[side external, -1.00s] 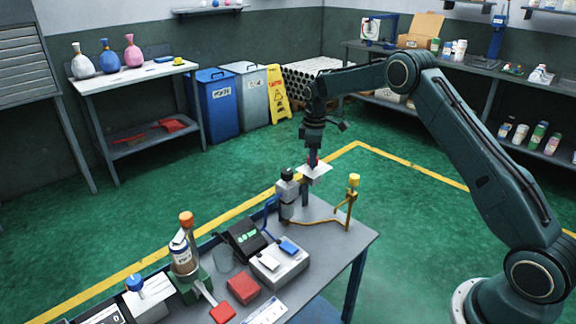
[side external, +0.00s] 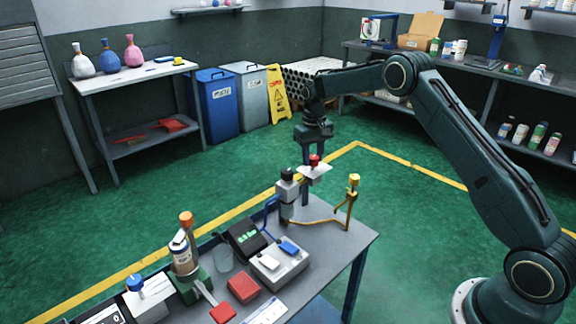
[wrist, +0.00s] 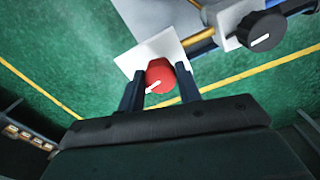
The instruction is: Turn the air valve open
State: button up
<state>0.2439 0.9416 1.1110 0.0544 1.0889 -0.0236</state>
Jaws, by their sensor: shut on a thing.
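A round red knob (side external: 314,160) with a white pointer line sits on a white square plate (side external: 314,174), on a post at the table's far end. The red knob also shows in the wrist view (wrist: 160,73); its pointer line slants to the lower left there. My gripper (side external: 315,158) points down over it. In the wrist view my gripper (wrist: 160,84) has its two dark fingers on either side of the knob, shut on it. The white plate (wrist: 148,48) shows beyond the fingers. No label saying air is readable.
A grey unit with a black knob (side external: 288,175) stands close left of the plate. A yellow-topped valve on a brass pipe (side external: 354,181) stands to the right. A bottle with an orange cap (side external: 184,250), boxes and red blocks crowd the table's near part.

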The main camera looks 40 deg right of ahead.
aim_at(312, 157)
jog(key=shift+m, duration=1.2)
jog(key=o, duration=1)
jog(key=shift+r, duration=0.2)
notch_tip(312, 157, up, 14)
jog(key=shift+a+f, duration=0.15)
jog(key=shift+f, duration=0.1)
jog(key=shift+r, duration=0.1)
